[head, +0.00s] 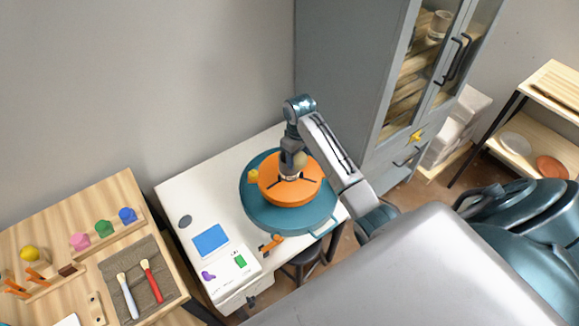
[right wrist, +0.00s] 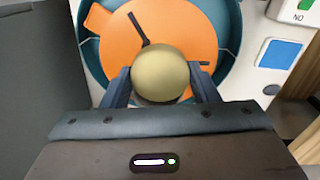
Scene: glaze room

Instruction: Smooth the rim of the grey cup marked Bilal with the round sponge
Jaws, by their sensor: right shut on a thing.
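My right gripper (head: 292,172) is over the orange wheel disc (head: 309,190) on the white bench. It is shut on the round, dull yellow sponge (right wrist: 160,74), which sits between its fingers in the right wrist view and shows small in the head view (head: 299,159). A small pale grey patch shows just under the gripper in the head view; I cannot tell whether it is the cup. No name mark is readable. In the wrist view the sponge hides what lies directly below it. My left gripper is not in view.
A teal basin (head: 262,218) surrounds the disc, with dark clamp arms on it. The bench has a blue panel (head: 210,240) and coloured shapes. A wooden table (head: 80,215) at left holds brushes and coloured pieces. A grey cabinet (head: 345,75) stands behind, shelves at right.

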